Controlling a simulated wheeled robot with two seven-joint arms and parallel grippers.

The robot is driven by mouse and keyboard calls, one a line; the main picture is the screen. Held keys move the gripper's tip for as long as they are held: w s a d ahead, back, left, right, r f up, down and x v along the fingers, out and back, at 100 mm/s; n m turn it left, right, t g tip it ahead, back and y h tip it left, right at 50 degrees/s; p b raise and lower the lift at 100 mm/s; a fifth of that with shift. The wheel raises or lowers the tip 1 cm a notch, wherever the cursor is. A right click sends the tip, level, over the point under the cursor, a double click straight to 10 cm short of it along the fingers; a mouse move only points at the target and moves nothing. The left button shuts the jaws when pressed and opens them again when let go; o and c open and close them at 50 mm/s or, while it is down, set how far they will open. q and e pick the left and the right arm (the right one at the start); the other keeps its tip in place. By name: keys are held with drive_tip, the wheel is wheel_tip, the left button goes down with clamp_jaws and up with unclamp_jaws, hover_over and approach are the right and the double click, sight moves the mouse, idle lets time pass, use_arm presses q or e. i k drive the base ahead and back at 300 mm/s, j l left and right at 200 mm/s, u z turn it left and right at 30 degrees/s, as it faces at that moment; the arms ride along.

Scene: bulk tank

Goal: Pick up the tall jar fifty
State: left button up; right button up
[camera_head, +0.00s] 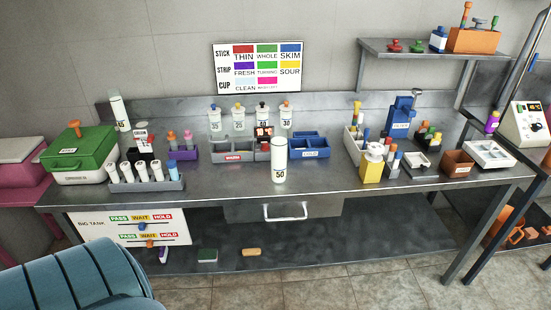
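The tall jar fifty (279,160) is a tall white cylinder with a black "50" on a label low on its side. It stands upright on the metal table (230,202), near the middle of the front edge and above the drawer handle. It is in front of the grey and blue bins and hides part of them. Nothing touches it from the front. Neither my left gripper nor my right gripper is in view.
Shorter numbered jars (239,119) stand behind. A grey bin (233,155) and a blue bin (310,153) sit close behind the jar. A rack of white cups (147,186) is left, a yellow canister (372,167) right. A teal ribbed shape (75,280) fills the lower left.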

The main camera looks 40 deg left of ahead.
sight(279, 156)
drive_tip(key=i+j+u, duration=0.15)
drive_tip(key=u, duration=0.8)
drive_tip(key=i+u, duration=0.3)
drive_tip(key=i, duration=0.15)
drive_tip(key=i+l+u, duration=0.15)
drive_tip(key=i+u, duration=0.15)
drive_tip(key=i, duration=0.2)
drive_tip(key=i+l, duration=0.2)
drive_tip(key=i, duration=0.25)
drive_tip(key=k+l+z, duration=0.2)
drive_tip(key=k+l, duration=0.15)
